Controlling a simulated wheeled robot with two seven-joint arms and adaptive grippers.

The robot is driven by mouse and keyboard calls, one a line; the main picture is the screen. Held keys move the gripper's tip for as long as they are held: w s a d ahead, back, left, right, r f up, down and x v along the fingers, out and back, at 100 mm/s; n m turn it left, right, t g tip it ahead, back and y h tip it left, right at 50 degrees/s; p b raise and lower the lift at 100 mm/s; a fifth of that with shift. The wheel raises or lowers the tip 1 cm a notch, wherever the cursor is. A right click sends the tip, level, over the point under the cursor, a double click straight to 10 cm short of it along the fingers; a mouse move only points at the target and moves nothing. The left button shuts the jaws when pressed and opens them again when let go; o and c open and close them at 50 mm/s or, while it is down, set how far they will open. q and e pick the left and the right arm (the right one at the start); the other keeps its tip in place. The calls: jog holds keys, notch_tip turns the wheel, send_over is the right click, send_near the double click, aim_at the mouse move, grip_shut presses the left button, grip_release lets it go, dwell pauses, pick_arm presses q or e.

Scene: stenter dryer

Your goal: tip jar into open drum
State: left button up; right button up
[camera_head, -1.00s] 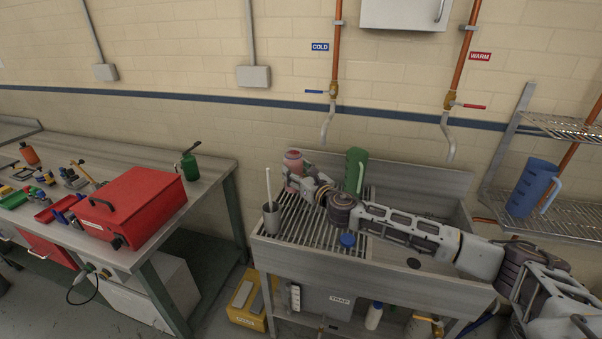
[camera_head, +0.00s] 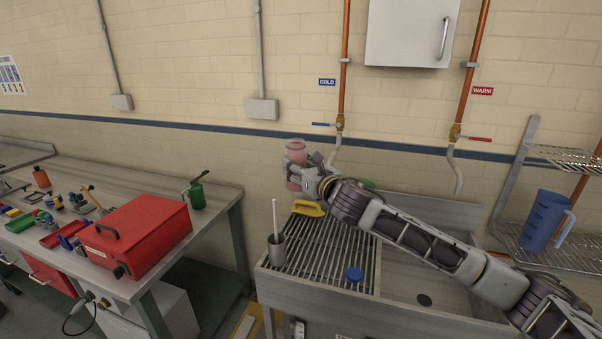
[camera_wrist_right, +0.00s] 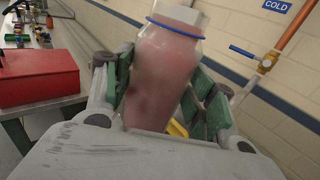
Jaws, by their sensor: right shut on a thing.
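A jar (camera_head: 295,165) of pinkish contents is held upright by my right gripper (camera_head: 305,178), above the back left of the sink's slatted drainboard. In the right wrist view the jar (camera_wrist_right: 160,75) stands between the green-padded fingers (camera_wrist_right: 160,95), with a blue ring round its neck and a pale top. Its mouth and the inside of the neck are not clear. A blue round cap (camera_head: 354,274) lies on the drainboard (camera_head: 320,258). No open drum is in view. My left gripper is not in view.
A grey cup with a white stick (camera_head: 277,250) stands at the drainboard's left. A yellow-handled item (camera_head: 308,208) lies behind it. A green object (camera_head: 365,184) is mostly hidden by my arm. Left is a bench with a red box (camera_head: 138,235); right, a blue jug (camera_head: 545,222) on a wire rack.

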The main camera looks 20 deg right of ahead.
jog(key=shift+s+a, duration=0.2)
jog(key=shift+s, duration=0.3)
jog(key=s+d+f+m+h, duration=0.1)
jog(key=s+f, duration=0.5)
jog(key=f, duration=0.6)
jog(key=s+d+f+h, duration=0.1)
jog(key=s+f, duration=0.5)
jog(key=f, duration=0.6)
jog(key=s+f+m+h, duration=0.1)
jog(key=s+f+h, duration=0.1)
jog(key=s+f, duration=0.4)
notch_tip(320, 180, down, 6)
jog(key=shift+s+d+r+m, duration=0.1)
jog(key=shift+s+d+m, duration=0.2)
jog(key=shift+d, duration=0.1)
